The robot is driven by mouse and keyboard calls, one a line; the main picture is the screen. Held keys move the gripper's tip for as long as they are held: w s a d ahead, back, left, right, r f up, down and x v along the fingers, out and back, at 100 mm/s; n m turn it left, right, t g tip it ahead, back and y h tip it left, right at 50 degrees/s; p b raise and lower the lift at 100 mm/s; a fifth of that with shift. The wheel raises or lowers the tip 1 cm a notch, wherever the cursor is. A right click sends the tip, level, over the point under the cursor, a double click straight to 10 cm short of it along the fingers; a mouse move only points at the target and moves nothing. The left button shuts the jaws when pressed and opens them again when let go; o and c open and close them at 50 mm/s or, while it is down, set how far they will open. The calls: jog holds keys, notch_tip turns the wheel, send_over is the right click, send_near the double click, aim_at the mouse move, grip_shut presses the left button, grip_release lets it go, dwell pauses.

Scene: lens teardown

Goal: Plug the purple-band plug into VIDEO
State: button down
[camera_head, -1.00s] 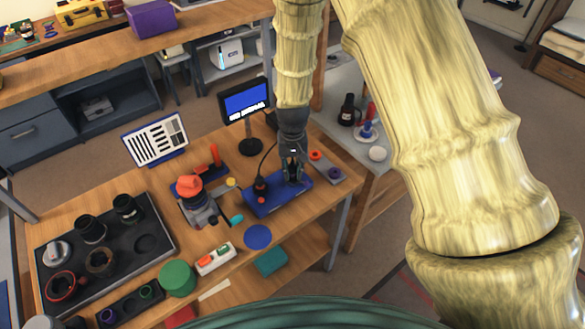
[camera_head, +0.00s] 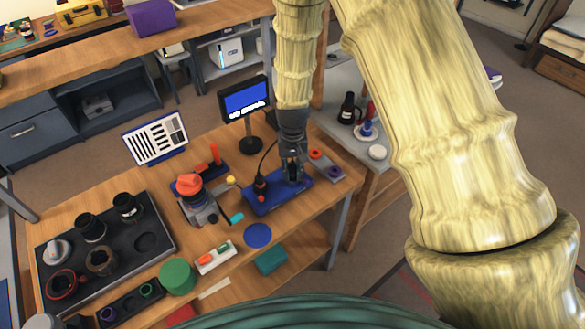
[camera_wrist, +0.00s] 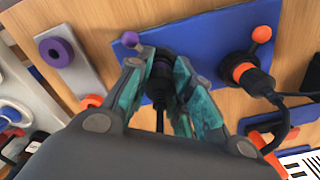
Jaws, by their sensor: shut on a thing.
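My gripper (camera_wrist: 160,78) is shut on the purple-band plug (camera_wrist: 161,64), a dark plug with a purple ring and a cable hanging from it. In the head view my gripper (camera_head: 292,174) is over the right part of the blue board (camera_head: 268,203). The fingers hide the socket, so I cannot tell whether the plug is seated. An orange-band plug (camera_wrist: 247,74) stands in the board nearby, beside an orange knob (camera_wrist: 262,34).
A grey strip (camera_wrist: 78,68) with a purple ring lies beside the board. A monitor (camera_head: 246,99) with a blue screen stands behind. A red-topped device (camera_head: 192,190) stands left of the board, and a black tray (camera_head: 120,262) with lens parts lies further left.

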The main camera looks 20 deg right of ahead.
jog(key=shift+s+f, duration=0.1)
jog(key=shift+f, duration=0.5)
dwell(0.9)
jog(key=c, duration=1.2)
grip_release()
jog(key=shift+r, duration=0.1)
notch_tip(320, 180, up, 12)
jog(key=shift+f, duration=0.1)
